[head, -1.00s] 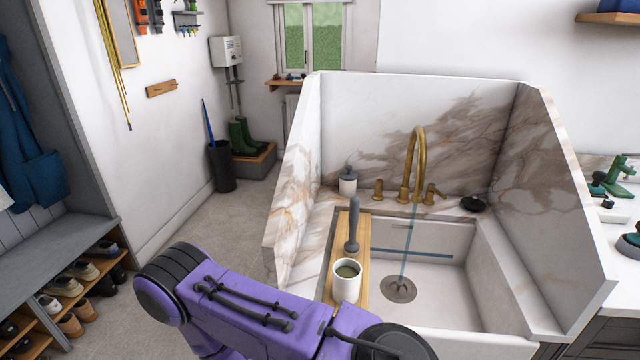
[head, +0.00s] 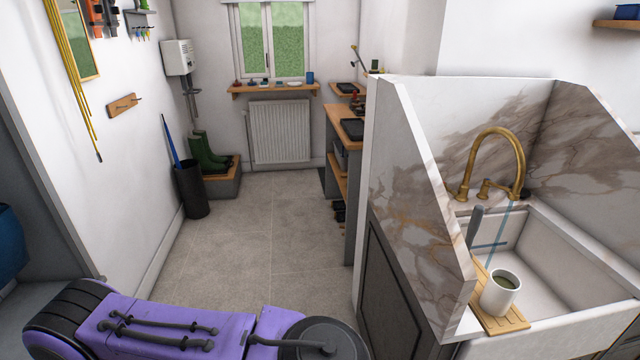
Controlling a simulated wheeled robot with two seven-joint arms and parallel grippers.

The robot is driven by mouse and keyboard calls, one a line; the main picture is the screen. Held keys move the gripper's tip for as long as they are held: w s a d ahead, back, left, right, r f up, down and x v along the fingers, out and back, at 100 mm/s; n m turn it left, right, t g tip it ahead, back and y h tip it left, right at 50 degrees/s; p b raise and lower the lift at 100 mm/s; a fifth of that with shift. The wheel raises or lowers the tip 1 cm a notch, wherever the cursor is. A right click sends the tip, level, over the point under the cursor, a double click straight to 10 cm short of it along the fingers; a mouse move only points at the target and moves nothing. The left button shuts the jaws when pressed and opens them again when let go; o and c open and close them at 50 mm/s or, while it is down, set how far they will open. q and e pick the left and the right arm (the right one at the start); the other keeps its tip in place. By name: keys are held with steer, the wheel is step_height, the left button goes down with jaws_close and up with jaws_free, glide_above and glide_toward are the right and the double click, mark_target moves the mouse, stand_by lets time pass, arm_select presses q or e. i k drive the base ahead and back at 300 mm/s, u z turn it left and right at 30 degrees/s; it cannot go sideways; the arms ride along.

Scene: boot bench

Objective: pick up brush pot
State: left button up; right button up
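No pot with brushes standing in it can be made out for certain. A white cup (head: 501,293) with dark greenish contents stands upright on a wooden board (head: 497,318) across the sink's left side. A grey upright handle (head: 474,228) shows behind it, partly hidden by the marble side panel. A small blue cup (head: 310,78) stands on the far windowsill. My purple arm crosses the bottom left of the head view, far from these things. Neither gripper shows.
The marble-walled sink (head: 570,265) with a brass tap (head: 497,150) fills the right; a thin bluish stream falls from the tap. A narrow wooden workbench (head: 343,122) stands beyond. Green boots (head: 210,150) and a black bin (head: 191,190) stand left. The middle floor (head: 262,225) is clear.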

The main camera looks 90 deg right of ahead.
mark_target(499, 293)
steer(key=i, duration=0.35)
steer(key=z, duration=3.5)
